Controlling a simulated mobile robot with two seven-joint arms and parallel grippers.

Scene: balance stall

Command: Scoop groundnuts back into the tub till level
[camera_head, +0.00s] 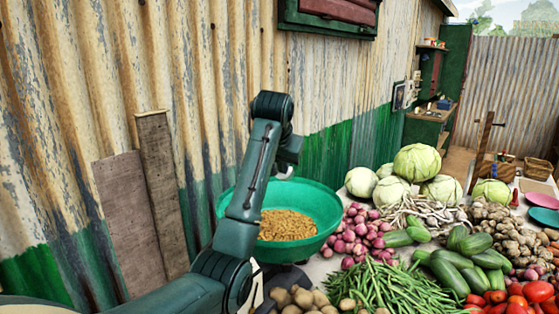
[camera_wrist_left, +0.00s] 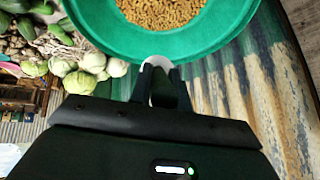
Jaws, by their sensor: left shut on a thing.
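A wide green basin (camera_head: 327,198) holds a heap of groundnuts (camera_head: 286,226) in the middle of the head view. In the left wrist view the basin (camera_wrist_left: 225,38) and its groundnuts (camera_wrist_left: 160,13) lie at the top. My left gripper (camera_head: 287,165) is above the basin's far rim, partly hidden by its own arm. In the left wrist view my left gripper (camera_wrist_left: 163,78) is shut on a small pale thing (camera_wrist_left: 155,62) beside the rim. Most of that thing is hidden, and I cannot tell its shape. No separate tub is clear. My right gripper is out of view.
Onions (camera_head: 357,232), green beans (camera_head: 385,287), cabbages (camera_head: 417,163), cucumbers (camera_head: 450,270) and tomatoes (camera_head: 537,291) crowd the table right of the basin. A corrugated wall (camera_head: 200,80) stands close behind the basin. A wooden post (camera_head: 483,150) rises at the far right.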

